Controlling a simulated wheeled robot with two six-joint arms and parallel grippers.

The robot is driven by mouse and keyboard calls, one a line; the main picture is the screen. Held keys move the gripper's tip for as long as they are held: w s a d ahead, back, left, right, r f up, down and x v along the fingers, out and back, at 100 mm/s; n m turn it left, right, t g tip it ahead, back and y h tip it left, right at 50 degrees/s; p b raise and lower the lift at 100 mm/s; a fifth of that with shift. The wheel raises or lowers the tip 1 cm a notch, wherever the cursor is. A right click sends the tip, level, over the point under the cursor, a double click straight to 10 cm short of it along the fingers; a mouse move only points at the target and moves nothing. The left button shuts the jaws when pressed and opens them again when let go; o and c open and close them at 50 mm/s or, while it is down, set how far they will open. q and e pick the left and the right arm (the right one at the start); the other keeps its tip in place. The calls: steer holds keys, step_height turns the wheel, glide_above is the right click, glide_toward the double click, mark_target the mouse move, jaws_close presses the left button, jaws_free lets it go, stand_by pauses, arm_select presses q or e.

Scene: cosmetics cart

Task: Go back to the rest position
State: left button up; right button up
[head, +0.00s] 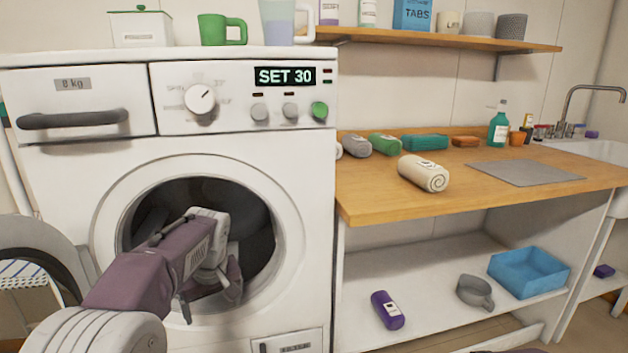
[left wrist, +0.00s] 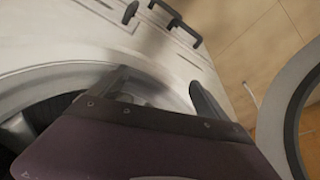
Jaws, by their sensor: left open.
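My left gripper (head: 210,293) is in front of the washing machine's round drum opening (head: 255,235), at its lower part. Its jaws are open and I see nothing between them. The left wrist view also shows the two fingers apart (left wrist: 160,95), with the machine's white front and the opening's rim behind them. The inside of the drum is dark and partly hidden by my arm. My right gripper is not in view.
The wooden counter (head: 380,208) right of the machine holds a rolled cream towel (head: 424,172), more rolls and a grey mat (head: 525,172).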

arm_select(q)
steer(key=s+d+f+m+g+h+p, duration=0.1)
steer(key=s+d+f+m, duration=0.15)
steer(key=s+f, duration=0.7)
steer(key=s+d+f+m+g+h, duration=0.1)
steer(key=s+d+f+m, duration=0.15)
steer(key=s+f, duration=0.75)
step_height(320, 180, up, 42)
steer(key=s+m+p, duration=0.1)
steer(key=p, duration=3.7)
steer(key=shift+a, duration=0.2)
